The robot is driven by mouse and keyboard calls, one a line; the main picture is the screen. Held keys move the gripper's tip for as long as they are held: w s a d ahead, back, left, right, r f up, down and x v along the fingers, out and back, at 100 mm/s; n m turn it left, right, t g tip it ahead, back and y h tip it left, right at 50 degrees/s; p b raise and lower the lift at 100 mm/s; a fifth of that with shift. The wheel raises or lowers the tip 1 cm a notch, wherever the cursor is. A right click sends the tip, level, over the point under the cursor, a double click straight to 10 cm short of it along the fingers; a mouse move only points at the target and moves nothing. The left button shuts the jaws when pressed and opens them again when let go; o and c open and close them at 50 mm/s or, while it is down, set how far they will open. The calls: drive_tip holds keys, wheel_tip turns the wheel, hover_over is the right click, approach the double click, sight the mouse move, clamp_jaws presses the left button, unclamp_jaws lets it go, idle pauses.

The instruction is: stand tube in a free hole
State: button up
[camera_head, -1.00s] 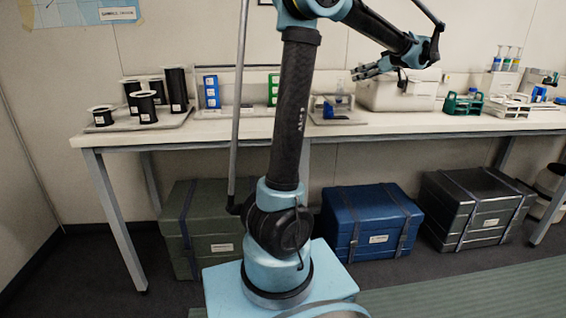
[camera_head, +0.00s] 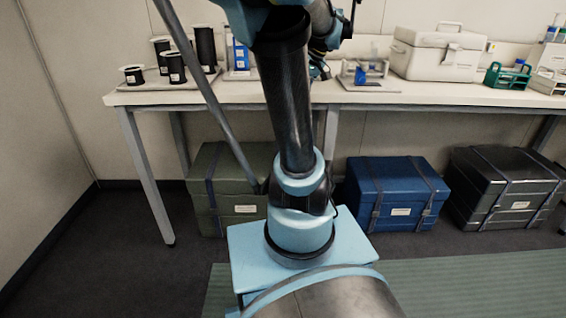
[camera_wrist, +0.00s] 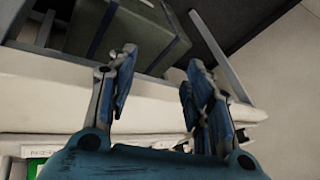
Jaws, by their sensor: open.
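My gripper (camera_wrist: 158,85) is open and empty in the wrist view, its blue-grey fingers spread over the bench's edge. In the head view it is mostly hidden behind my arm. A green rack (camera_head: 507,76) with a blue item stands on the right part of the bench. A white rack (camera_head: 550,80) at the right edge has tube-like items with blue tops above it. A small stand with a blue item (camera_head: 365,72) sits right of my arm. I cannot tell which item is the task's tube, and no free hole is clear.
The long white bench (camera_head: 420,94) runs across the view. Black cylinders (camera_head: 205,48) stand on a tray at left. A white case (camera_head: 440,54) stands on the bench. Green, blue (camera_head: 396,195) and black (camera_head: 510,185) crates sit below. The floor at left is clear.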

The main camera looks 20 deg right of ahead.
drive_tip(key=s+a+f+h, duration=0.2)
drive_tip(key=s+a+f, duration=0.1)
drive_tip(key=s+f, duration=0.5)
drive_tip(key=s+a+f+m+g+h, duration=0.1)
drive_tip(key=s+a+f+h, duration=0.1)
drive_tip(key=s+f, duration=0.5)
drive_tip(key=shift+s+a+f, duration=0.4)
drive_tip(key=shift+a+f, duration=0.15)
drive_tip(key=shift+a, duration=0.25)
